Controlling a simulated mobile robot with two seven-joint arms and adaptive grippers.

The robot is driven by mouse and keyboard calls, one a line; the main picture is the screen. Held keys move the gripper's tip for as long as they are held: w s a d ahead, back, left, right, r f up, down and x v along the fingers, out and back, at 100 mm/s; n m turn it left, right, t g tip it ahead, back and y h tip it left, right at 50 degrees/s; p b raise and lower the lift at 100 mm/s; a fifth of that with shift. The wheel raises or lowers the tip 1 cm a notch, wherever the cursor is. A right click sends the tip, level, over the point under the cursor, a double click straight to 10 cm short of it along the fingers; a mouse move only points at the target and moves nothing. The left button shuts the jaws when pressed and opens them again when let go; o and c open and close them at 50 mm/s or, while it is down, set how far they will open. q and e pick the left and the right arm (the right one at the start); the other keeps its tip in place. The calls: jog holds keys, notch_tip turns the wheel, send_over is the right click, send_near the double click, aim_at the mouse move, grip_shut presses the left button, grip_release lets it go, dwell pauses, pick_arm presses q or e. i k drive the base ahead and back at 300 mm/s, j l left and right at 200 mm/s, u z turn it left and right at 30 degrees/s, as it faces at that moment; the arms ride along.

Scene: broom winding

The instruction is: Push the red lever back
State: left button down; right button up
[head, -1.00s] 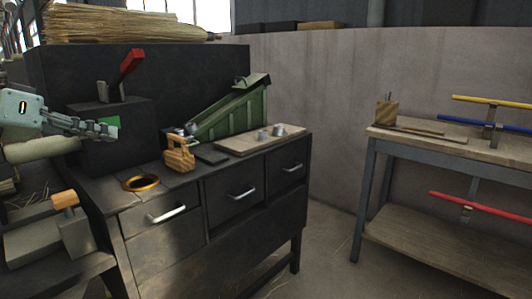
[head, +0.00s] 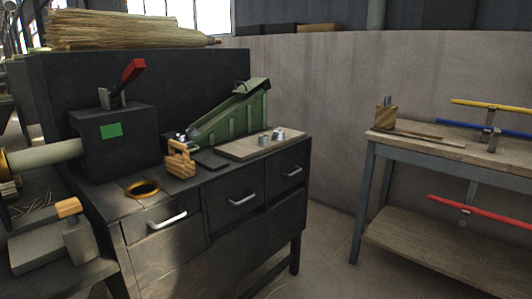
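The red lever (head: 132,71) stands on top of a dark machine box (head: 120,150) at the left of the head view. It tilts up and to the right from a metal bracket (head: 112,99). A green square panel (head: 111,130) is on the front of the box. Nothing touches the lever. Neither my left nor my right gripper shows in this view.
The dark cabinet (head: 190,222) carries a gold ring (head: 143,188), a wooden block tool (head: 180,160) and a green angled device (head: 232,115). A broom bundle (head: 125,31) lies on top behind. A workbench (head: 450,150) stands at the right, with open floor between.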

aim_at(136, 66)
jog(key=u, duration=1)
jog(key=j+u, duration=0.1)
jog(key=j, duration=0.9)
jog(key=k, duration=0.1)
